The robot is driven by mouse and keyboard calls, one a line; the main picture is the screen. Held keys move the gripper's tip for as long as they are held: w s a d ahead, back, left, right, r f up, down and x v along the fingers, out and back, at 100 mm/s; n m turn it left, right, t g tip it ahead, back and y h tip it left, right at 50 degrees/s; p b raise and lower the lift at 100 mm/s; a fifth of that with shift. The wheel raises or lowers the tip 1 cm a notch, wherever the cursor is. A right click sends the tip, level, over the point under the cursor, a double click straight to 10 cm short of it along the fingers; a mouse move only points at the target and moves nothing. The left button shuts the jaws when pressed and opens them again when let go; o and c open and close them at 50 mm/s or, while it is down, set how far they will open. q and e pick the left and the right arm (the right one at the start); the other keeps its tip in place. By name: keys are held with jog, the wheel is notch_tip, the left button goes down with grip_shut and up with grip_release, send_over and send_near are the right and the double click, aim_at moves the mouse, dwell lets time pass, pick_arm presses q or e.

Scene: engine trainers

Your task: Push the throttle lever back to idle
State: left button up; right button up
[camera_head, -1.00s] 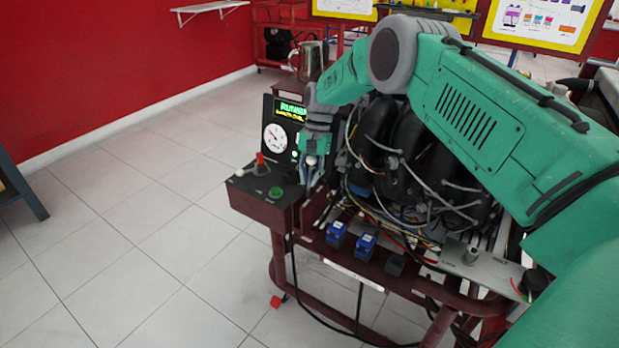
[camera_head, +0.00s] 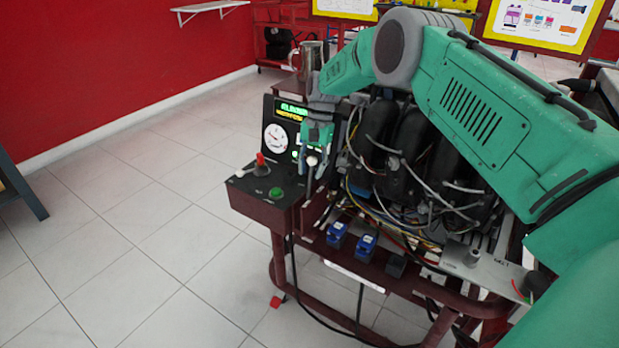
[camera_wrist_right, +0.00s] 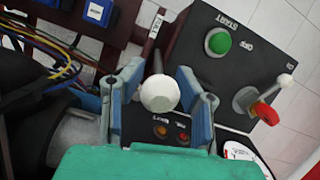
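The throttle lever has a round white knob (camera_wrist_right: 160,93) on a dark shaft and stands by the engine's control panel. In the head view the knob (camera_head: 312,160) is small and partly framed by my gripper. My right gripper (camera_wrist_right: 160,98) is open, with one blue-grey finger on each side of the knob and narrow gaps showing. In the head view my right gripper (camera_head: 314,170) reaches down at the panel's right side. Whether a finger or the palm touches the lever cannot be told. My left gripper is not in view.
A dark control box (camera_head: 262,195) with a green start button (camera_wrist_right: 218,41) and a red switch (camera_wrist_right: 264,112) stands beside the lever. A gauge panel (camera_head: 277,138) is behind it. The engine (camera_head: 410,150), with loose wires, sits close on the right. Floor at left is clear.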

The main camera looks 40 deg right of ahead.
jog(key=v, duration=0.9)
jog(key=shift+d, duration=0.3)
jog(key=shift+w, duration=0.15)
